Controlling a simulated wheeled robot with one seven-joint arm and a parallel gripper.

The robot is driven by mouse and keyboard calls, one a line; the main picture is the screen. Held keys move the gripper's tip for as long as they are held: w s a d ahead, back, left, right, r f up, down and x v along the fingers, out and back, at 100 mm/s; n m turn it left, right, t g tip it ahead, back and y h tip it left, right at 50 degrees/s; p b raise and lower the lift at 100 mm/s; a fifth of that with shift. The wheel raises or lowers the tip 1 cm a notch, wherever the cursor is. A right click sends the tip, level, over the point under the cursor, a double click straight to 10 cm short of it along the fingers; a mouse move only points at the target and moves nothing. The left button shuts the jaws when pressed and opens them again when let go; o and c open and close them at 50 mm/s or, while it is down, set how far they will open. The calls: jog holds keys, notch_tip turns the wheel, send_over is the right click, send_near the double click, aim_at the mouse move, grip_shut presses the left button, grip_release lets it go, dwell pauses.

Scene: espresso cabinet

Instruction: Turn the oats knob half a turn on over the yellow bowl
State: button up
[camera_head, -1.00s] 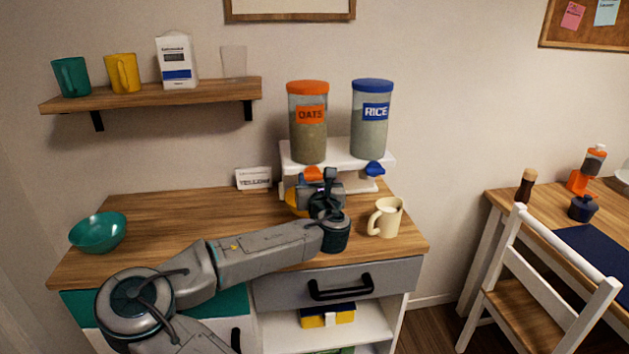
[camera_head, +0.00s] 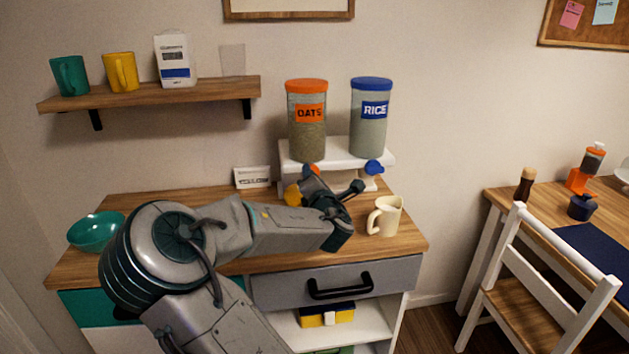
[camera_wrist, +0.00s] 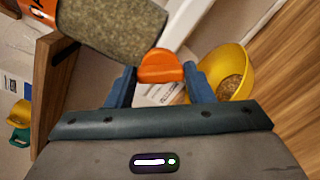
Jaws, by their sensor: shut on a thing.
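The oats jar (camera_head: 307,133) with its orange lid and label stands on the white dispenser stand. Its orange knob (camera_head: 311,169) is at the stand's front, mostly hidden by my arm in the head view. In the wrist view my gripper (camera_wrist: 160,80) is shut on the orange knob (camera_wrist: 160,66), one blue finger on each side. The yellow bowl (camera_wrist: 229,70) sits under the outlet and has some oats in it. In the head view only a piece of the bowl (camera_head: 291,195) shows behind my arm.
The rice jar (camera_head: 369,125) with its blue knob (camera_head: 374,167) stands right of the oats. A cream mug (camera_head: 385,216) is on the counter to the right, a teal bowl (camera_head: 95,231) to the left. A white card (camera_head: 252,177) stands behind.

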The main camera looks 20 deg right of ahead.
jog(key=shift+f+m+b, duration=0.15)
jog(key=shift+m+b, duration=1.15)
jog(key=shift+m, duration=2.9)
jog(key=o, duration=1)
